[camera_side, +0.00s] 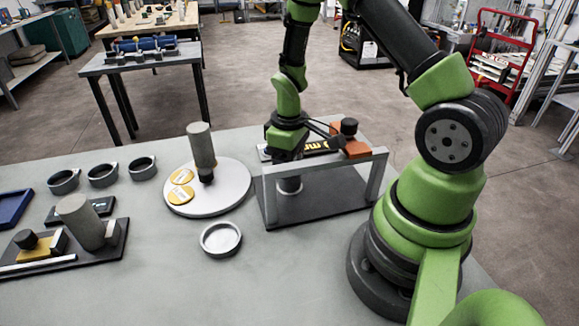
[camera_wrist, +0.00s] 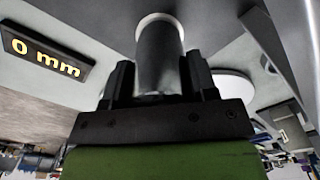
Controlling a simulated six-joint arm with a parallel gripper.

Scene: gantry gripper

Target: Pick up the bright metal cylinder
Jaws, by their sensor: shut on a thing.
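The bright metal cylinder (camera_wrist: 158,62) shows grey between the two dark fingers of my gripper (camera_wrist: 157,82) in the wrist view. The fingers are shut on its sides. A pale ring surrounds its far end; I cannot tell whether the cylinder touches the surface there. In the side view, my gripper (camera_side: 288,156) points down at the metal gantry (camera_side: 325,166), and its fingertips are largely hidden behind the crossbar. The cylinder (camera_side: 290,186) shows partly below the bar, above the dark base plate.
A display reading 0 mm (camera_wrist: 45,57) and an orange block with a dark knob (camera_side: 350,140) are close by. A round pale plate (camera_side: 230,200) holds a tall grey cylinder and yellow discs. A metal ring (camera_side: 221,239) lies in front. Gantry posts flank my gripper.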

